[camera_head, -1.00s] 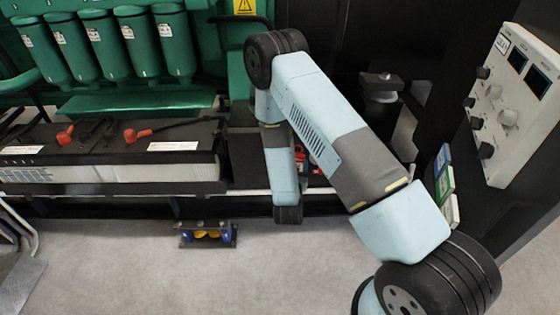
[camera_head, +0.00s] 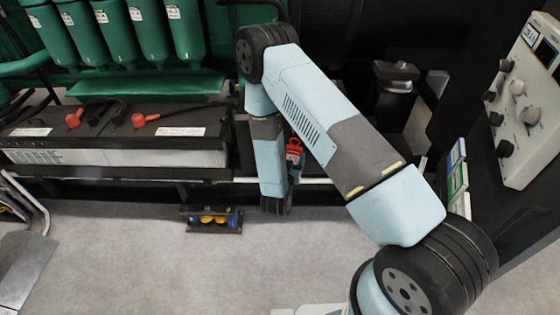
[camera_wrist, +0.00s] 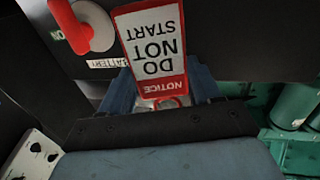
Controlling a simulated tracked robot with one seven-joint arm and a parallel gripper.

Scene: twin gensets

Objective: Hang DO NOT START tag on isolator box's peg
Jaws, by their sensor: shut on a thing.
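The DO NOT START tag (camera_wrist: 153,50) is white with a red NOTICE band, and appears upside down in the wrist view. My gripper (camera_wrist: 166,92) is shut on its NOTICE end, with blue fingers on either side. A dark box face with a red switch handle (camera_wrist: 75,25), an ON mark and a BATTERY label (camera_wrist: 107,63) lies beyond the tag, at upper left; it looks like the isolator box. I cannot make out its peg. In the head view my gripper is hidden by my forearm. A small red item (camera_head: 294,150) shows beside the forearm; I cannot tell which part it is.
In the head view, a battery tray (camera_head: 120,140) stands left and a green engine (camera_head: 130,35) behind. A control panel (camera_head: 526,105) is at right. A low bracket with blue and yellow parts (camera_head: 213,219) sits on the floor. Grey floor in front is largely clear.

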